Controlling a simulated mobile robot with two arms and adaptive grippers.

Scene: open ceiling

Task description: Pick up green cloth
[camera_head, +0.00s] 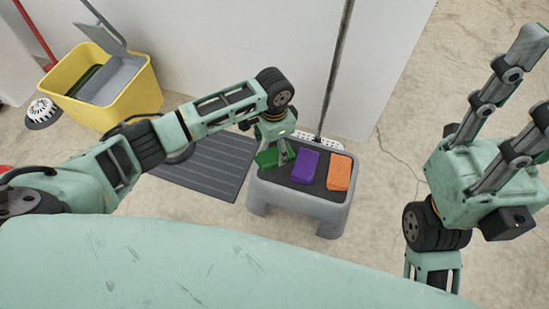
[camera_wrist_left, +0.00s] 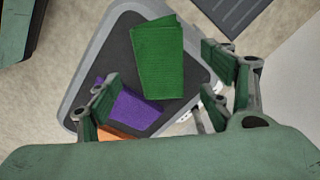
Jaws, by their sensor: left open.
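The green cloth (camera_wrist_left: 158,60) lies folded on the dark top of a grey step stool (camera_head: 292,199). In the head view the green cloth (camera_head: 268,158) is partly hidden by my left gripper (camera_head: 274,155), which is above it, pointing down. In the left wrist view my left gripper (camera_wrist_left: 165,100) is open, its fingers spread wide with nothing between them that it grips; the cloth shows beyond the fingertips. My right gripper (camera_head: 507,75) is raised at the right, its fingers apart and empty.
A purple cloth (camera_head: 304,165) and an orange cloth (camera_head: 340,172) lie beside the green one on the stool. A dark ribbed mat (camera_head: 205,165) lies left of the stool. A yellow bucket (camera_head: 137,100) stands at the upper left. A pole (camera_head: 337,70) rises behind the stool near the white wall.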

